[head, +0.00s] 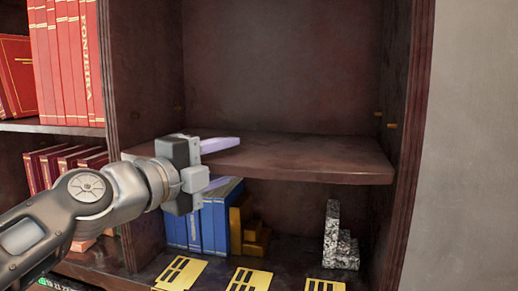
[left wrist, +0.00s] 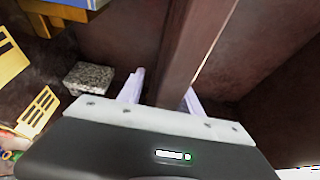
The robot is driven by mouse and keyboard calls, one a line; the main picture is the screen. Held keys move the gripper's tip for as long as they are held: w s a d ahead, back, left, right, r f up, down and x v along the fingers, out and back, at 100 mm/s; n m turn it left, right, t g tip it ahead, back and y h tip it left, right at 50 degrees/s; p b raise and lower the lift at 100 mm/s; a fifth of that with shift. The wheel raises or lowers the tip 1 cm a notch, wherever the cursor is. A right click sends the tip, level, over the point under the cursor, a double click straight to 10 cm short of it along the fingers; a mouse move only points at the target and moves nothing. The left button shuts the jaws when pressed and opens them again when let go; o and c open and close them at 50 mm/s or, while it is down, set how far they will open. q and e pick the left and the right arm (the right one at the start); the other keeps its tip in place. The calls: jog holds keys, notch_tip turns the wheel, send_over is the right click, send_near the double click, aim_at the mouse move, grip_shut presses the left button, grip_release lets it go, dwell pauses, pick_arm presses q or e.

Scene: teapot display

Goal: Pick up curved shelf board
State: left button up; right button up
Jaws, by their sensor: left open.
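The curved shelf board (head: 310,158), dark reddish-brown wood, lies level across the middle of the right bookcase bay. My left gripper (head: 230,163) is at its front edge, toward the left end. It is open, with one pale finger above the board and the other below it. In the left wrist view the board (left wrist: 182,45) runs edge-on between the two fingers of the gripper (left wrist: 164,88). Whether either finger touches the board cannot be told. My right gripper is not in view.
Yellow slotted plates (head: 250,279) lie in front. Red books (head: 70,60) fill the left bay. The space above the board is empty. Bookcase side walls (head: 411,130) flank it.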

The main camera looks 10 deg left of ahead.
pick_arm(q)
jog(key=shift+c, duration=0.5)
grip_shut()
dwell(0.8)
jog(key=shift+r, duration=0.15)
